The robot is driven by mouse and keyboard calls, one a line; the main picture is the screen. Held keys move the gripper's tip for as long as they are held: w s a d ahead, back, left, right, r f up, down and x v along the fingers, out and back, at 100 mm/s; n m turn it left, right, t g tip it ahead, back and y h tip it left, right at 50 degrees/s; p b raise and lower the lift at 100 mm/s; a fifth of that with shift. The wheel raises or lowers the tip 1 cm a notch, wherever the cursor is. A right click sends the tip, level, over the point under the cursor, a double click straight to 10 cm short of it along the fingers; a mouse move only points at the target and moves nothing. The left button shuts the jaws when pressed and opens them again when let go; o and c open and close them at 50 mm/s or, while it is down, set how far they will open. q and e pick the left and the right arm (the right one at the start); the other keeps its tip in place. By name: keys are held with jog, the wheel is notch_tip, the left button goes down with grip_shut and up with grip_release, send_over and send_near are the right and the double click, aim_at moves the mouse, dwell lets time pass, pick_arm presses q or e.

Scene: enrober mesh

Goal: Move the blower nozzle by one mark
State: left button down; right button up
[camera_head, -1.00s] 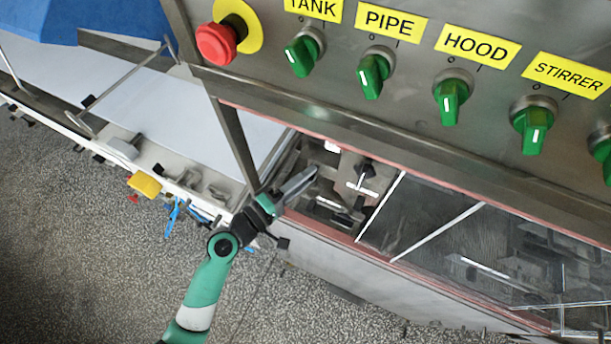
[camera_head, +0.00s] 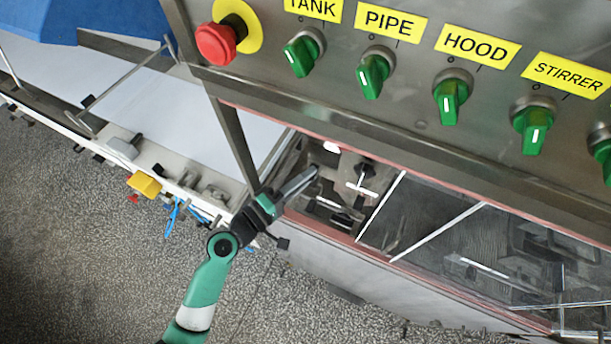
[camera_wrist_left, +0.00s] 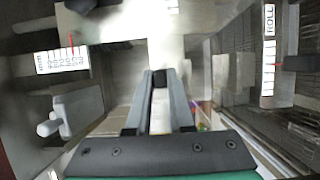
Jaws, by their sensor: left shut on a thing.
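My left gripper (camera_head: 314,171) reaches into the open bay of the machine below the switch panel. In the left wrist view my left gripper (camera_wrist_left: 160,78) has its two grey fingers shut on a small dark knob (camera_wrist_left: 160,79) at their tips. A pale metal block lies behind the knob. I cannot tell for sure how the knob joins the blower nozzle. My right gripper is not in view.
A second scale marked ROLL (camera_wrist_left: 268,52) stands at the right of the wrist view, and a grey T-shaped handle (camera_wrist_left: 65,115) at the left. A T-handle (camera_head: 363,183) is right of my gripper. The switch panel (camera_head: 420,75) with green knobs and a red button (camera_head: 216,44) overhangs the bay.

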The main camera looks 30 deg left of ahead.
pick_arm(q)
jog(key=shift+r, duration=0.15)
dwell(0.4)
jog(key=shift+r+p, duration=0.55)
jog(key=shift+r, duration=0.15)
jog(key=c, duration=1.1)
grip_release()
jog(key=shift+f, duration=0.1)
jog(key=shift+s+a+f, duration=0.1)
jog(key=shift+f, duration=0.1)
jog(key=b+v, duration=0.1)
jog(key=v, duration=1)
jog(key=shift+s, duration=0.25)
